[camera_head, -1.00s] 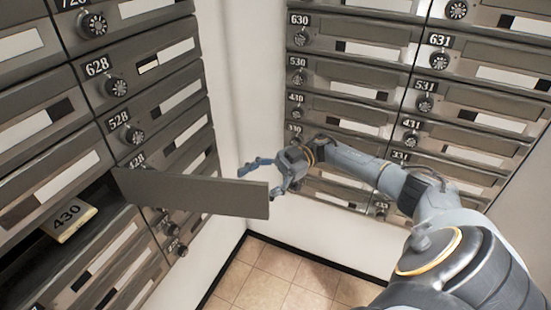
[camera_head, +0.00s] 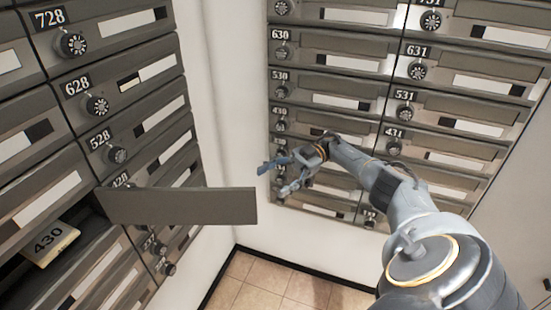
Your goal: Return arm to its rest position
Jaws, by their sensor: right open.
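My right gripper (camera_head: 272,178) is open and empty. Its two fingers point left, just beyond the upper right corner of the opened mailbox door and in front of the right bank of mailboxes. My right arm reaches in from the lower right. The opened mailbox door (camera_head: 180,206) is a flat grey panel that stands out from the left bank. A cream packet marked 430 (camera_head: 50,243) lies in the open compartment behind the door, at the lower left. My left gripper is not in view.
The left bank of mailboxes (camera_head: 110,105) has dials and number plates such as 628 and 528. The right bank (camera_head: 340,65) covers the upper right. A white wall corner (camera_head: 228,90) lies between them. Tiled floor (camera_head: 290,287) shows below. The swung-out door is an obstacle.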

